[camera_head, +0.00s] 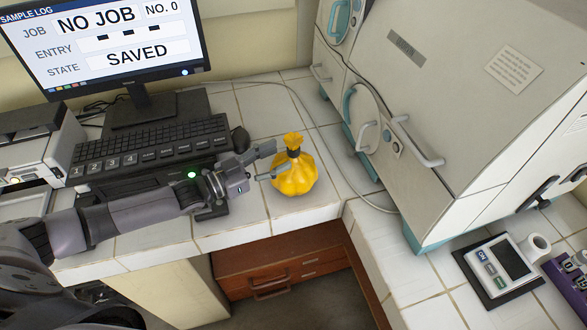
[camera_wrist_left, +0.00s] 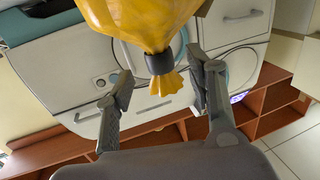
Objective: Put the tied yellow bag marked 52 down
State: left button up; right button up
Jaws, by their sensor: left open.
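The tied yellow bag (camera_head: 294,177) sits upright on the white tiled counter, left of the incubator (camera_head: 455,110). A dark band closes its neck below a ruffled top. No number is readable on it. My left gripper (camera_head: 273,160) reaches in from the left at neck height, its jaws open. In the left wrist view the bag (camera_wrist_left: 145,20) fills the top middle; its neck and ruffle lie between the two spread fingers (camera_wrist_left: 160,88), with visible gaps on both sides. The bag's underside is hidden. My right gripper does not show.
A keyboard (camera_head: 150,148), mouse and monitor (camera_head: 105,45) stand left of the bag. A pale cable runs behind it along the incubator. The counter edge is just in front, above brown drawers (camera_head: 275,265). A scale-like device (camera_head: 500,265) lies at the right. Bare tiles surround the bag.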

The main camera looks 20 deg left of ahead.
aim_at(294, 149)
pick_arm(q)
jog(key=p+x, duration=0.1)
jog(key=x, duration=0.4)
jog(key=shift+r, duration=0.1)
jog(key=shift+w+d, duration=0.25)
jog(key=shift+d, duration=0.05)
jog(key=shift+s+a, duration=0.1)
jog(key=shift+c, duration=0.7)
grip_shut()
